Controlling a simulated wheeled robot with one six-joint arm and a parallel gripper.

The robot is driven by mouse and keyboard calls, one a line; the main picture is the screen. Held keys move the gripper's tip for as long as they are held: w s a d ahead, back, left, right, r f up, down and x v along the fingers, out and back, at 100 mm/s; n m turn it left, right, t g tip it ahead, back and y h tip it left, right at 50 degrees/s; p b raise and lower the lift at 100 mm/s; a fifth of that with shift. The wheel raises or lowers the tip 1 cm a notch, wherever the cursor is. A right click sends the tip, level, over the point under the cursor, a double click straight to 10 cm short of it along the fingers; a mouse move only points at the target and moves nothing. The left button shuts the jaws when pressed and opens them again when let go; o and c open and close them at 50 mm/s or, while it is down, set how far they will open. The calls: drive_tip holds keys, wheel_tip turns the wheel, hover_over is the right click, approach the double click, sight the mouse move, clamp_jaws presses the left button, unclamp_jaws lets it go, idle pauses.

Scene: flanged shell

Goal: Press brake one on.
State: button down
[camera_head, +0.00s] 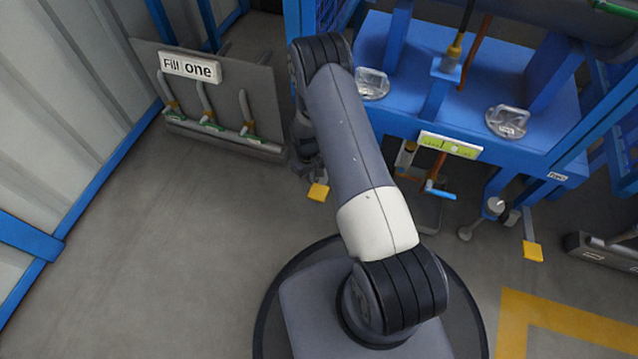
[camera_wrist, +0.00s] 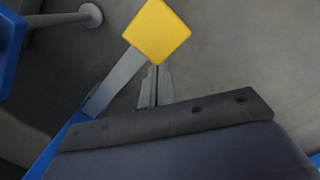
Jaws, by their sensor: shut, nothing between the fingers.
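A yellow square pedal pad (camera_head: 318,192) sits low at the left foot of the blue frame, just below the end of my arm. In the wrist view the pad (camera_wrist: 157,32) is at the top centre on a flat grey lever (camera_wrist: 115,82). My gripper (camera_wrist: 157,72) is shut and empty, its tips right at the pad's near corner; I cannot tell whether they touch. In the head view my arm hides most of the gripper and lever. A second yellow pedal (camera_head: 533,251) stands at the frame's right foot. No brake label is readable on either pedal.
The blue frame (camera_head: 470,110) fills the upper right. A grey panel (camera_head: 222,95) marked "Fill one" stands at the left with several hoses. A grey rod with a round end (camera_wrist: 91,15) is left of the pad. The floor at lower left is clear.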

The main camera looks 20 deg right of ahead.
wheel_tip(320, 180, up, 11)
drive_tip(key=w+p, duration=0.1)
drive_tip(key=p, duration=0.2)
drive_tip(key=shift+a+f+p, duration=0.15)
drive_tip(key=shift+a+p, duration=0.1)
drive_tip(key=shift+p, duration=0.1)
drive_tip(key=s+f, duration=0.1)
drive_tip(key=f, duration=0.4)
drive_tip(key=s+d+f, duration=0.1)
drive_tip(key=f, duration=0.2)
drive_tip(key=shift+s+d+f, duration=0.1)
drive_tip(key=shift+s, duration=0.2)
drive_tip(key=shift+s+d+f+p, duration=0.1)
drive_tip(key=shift+s+d+p, duration=0.2)
drive_tip(key=shift+s+p, duration=0.25)
drive_tip(key=shift+r+p, duration=0.35)
drive_tip(key=shift+r, duration=0.15)
drive_tip(key=shift+f, duration=0.1)
